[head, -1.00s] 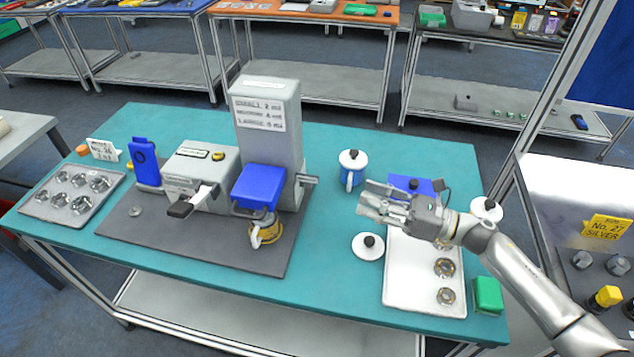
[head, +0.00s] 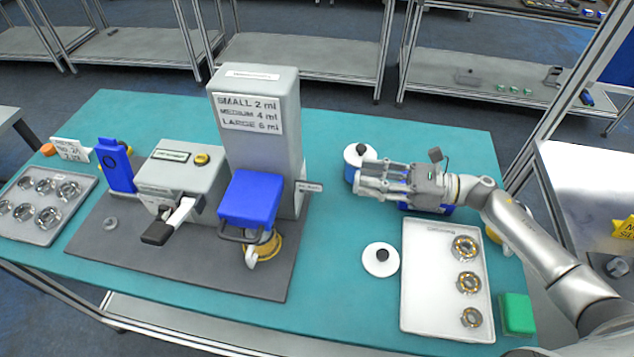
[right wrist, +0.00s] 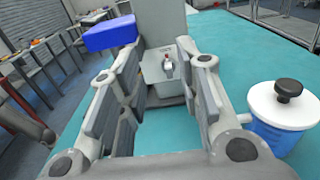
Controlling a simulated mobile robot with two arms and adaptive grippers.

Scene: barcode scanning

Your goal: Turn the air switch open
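The tall grey machine (head: 258,130) with a dose label stands on a dark mat on the teal table. A small labelled tab, apparently the air switch (head: 309,187), sticks out from its lower right side. In the right wrist view, a small metal knob-like part (right wrist: 168,66) shows on the grey machine, between the fingers but beyond them. My right gripper (head: 363,181) is open and empty, to the right of the tab and apart from it. Its spread fingers also show in the right wrist view (right wrist: 160,80). My left gripper is not in view.
A blue pot with a white lid (head: 359,152) stands close to the right fingers. A loose white lid (head: 381,259) and a white tray (head: 425,300) with several bearings lie nearer the front. A blue box (head: 249,198) juts from the machine. Table between gripper and machine is clear.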

